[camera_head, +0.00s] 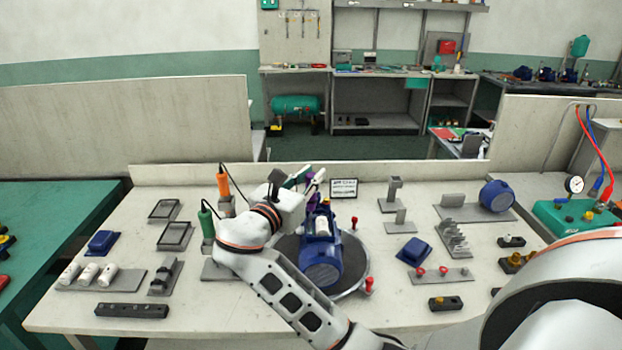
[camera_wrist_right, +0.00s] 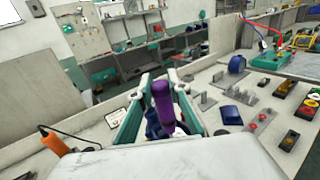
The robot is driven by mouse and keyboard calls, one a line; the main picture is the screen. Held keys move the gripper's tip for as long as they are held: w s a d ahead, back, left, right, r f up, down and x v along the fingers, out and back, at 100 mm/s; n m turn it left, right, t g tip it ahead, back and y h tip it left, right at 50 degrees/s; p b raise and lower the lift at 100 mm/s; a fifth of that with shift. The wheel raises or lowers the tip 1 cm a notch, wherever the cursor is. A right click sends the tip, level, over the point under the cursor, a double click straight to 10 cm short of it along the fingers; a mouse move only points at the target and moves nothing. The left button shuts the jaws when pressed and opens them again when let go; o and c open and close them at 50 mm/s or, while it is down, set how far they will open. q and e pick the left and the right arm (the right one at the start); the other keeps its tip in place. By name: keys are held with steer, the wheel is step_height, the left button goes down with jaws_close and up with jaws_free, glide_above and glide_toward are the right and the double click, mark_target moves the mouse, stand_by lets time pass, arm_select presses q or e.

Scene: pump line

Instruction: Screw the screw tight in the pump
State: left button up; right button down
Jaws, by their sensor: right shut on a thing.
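The blue pump (camera_head: 322,262) stands on a round dark turntable (camera_head: 350,284) in the middle of the bench. My right gripper (camera_head: 308,180) is above the pump's far end, shut on a purple-handled tool (camera_wrist_right: 162,104). In the right wrist view the handle sits between the two pale green fingers of the gripper (camera_wrist_right: 160,100), with blue pump parts just beyond it. The screw and the tool's tip are hidden, so I cannot tell whether they touch. My left gripper is not in view.
Green (camera_head: 207,222) and orange (camera_head: 223,185) cabled tools stand left of my arm. Red-knobbed clamps (camera_head: 369,285) edge the turntable. Grey trays (camera_head: 175,236) and white cylinders (camera_head: 88,274) lie left; a blue cover (camera_head: 414,251) and brackets lie right. A small sign (camera_head: 344,188) stands behind.

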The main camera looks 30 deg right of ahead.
steer(key=n+t+y, duration=0.1)
steer(key=t, duration=0.1)
steer(key=n+t+y, duration=0.2)
steer(key=shift+s+d+n+t, duration=0.1)
steer(key=shift+s+n+t, duration=0.05)
steer(key=shift+n+t, duration=0.15)
steer(key=shift+n+t+y, duration=0.6)
steer(key=shift+y, duration=0.3)
steer(key=n+t+y, duration=0.2)
steer(key=n+y, duration=0.1)
steer(key=y, duration=0.1)
steer(key=shift+n+t+y, duration=0.7)
steer(key=shift+n+y, duration=0.3)
steer(key=shift+y, duration=0.5)
steer(key=n+y, duration=0.1)
steer(key=y, duration=0.1)
steer(key=shift+n+y, duration=0.4)
steer(key=shift+f+n+y+b, duration=0.1)
steer(key=shift+n+y+b, duration=0.4)
steer(key=shift+n+y, duration=0.5)
steer(key=shift+y, duration=0.7)
